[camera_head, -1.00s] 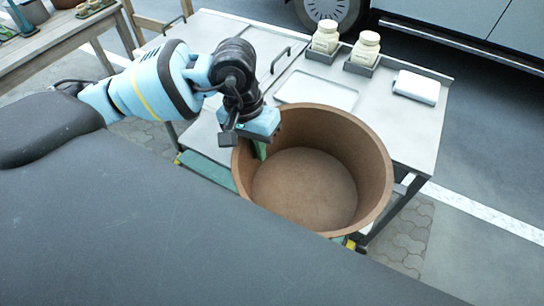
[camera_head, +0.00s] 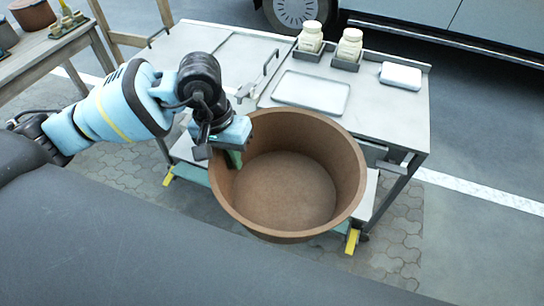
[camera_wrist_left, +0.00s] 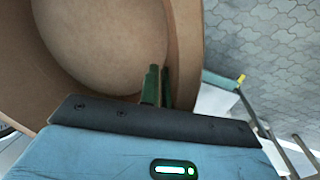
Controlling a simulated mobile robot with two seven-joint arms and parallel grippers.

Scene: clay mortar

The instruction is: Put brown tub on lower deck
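The brown tub (camera_head: 290,190) is a wide, round, empty vessel in front of the cart in the head view. It covers part of the cart's front edge. My left gripper (camera_head: 234,158) is at the tub's left rim, with green fingers closed on its wall. In the left wrist view the fingers (camera_wrist_left: 157,86) meet the tub wall (camera_wrist_left: 187,60); the exact contact is partly hidden. The lower deck (camera_head: 368,196) of the grey cart shows only in small parts beside the tub, the rest being hidden by the tub and the cart top. My right gripper is not in view.
The cart top (camera_head: 390,120) holds a flat tray (camera_head: 311,92), two jars (camera_head: 310,38) (camera_head: 349,46) in holders and a white block (camera_head: 401,75). A wooden table (camera_head: 40,55) stands at left, a vehicle (camera_head: 450,25) behind. Paving right of the cart is clear.

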